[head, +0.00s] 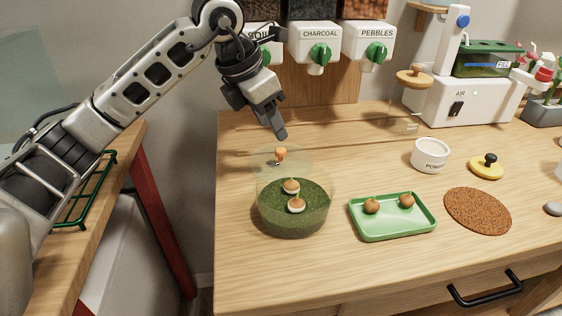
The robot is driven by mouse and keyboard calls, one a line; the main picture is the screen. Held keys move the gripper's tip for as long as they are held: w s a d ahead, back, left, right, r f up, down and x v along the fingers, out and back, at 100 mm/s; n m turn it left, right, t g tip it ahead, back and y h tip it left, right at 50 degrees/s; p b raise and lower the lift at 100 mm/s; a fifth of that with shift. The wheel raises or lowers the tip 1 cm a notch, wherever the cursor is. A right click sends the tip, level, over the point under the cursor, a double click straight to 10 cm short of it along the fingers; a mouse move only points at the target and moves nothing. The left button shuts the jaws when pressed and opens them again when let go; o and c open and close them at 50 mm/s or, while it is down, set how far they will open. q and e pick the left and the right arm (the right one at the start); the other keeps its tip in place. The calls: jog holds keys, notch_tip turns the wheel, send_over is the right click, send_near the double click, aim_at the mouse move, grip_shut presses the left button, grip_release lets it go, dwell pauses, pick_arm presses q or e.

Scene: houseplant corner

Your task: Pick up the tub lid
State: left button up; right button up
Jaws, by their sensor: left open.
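The tub lid (262,160) looks like a clear disc with a small orange knob (280,152). It shows at the back of the clear round tub (262,192); its outline is faint, and I cannot tell whether it rests on the rim or behind it. The tub holds green moss and mushrooms with brown caps (291,186). My left gripper (279,132) is open and points down just above the orange knob, apart from it in the picture. Its two fingers overlap in this view. My right gripper is not in view.
A green tray (391,231) with two brown balls stands right of the tub. Beyond are a white cup (430,155), a brown round mat (477,210) and a yellow knobbed disc (486,170). Labelled dispensers (314,44) hang behind my left gripper. The table front is clear.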

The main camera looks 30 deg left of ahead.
aim_at(281, 149)
pick_arm(q)
jog(key=shift+s+x, duration=0.2)
jog(key=shift+x, duration=2.95)
jog(key=shift+a, duration=0.1)
grip_shut()
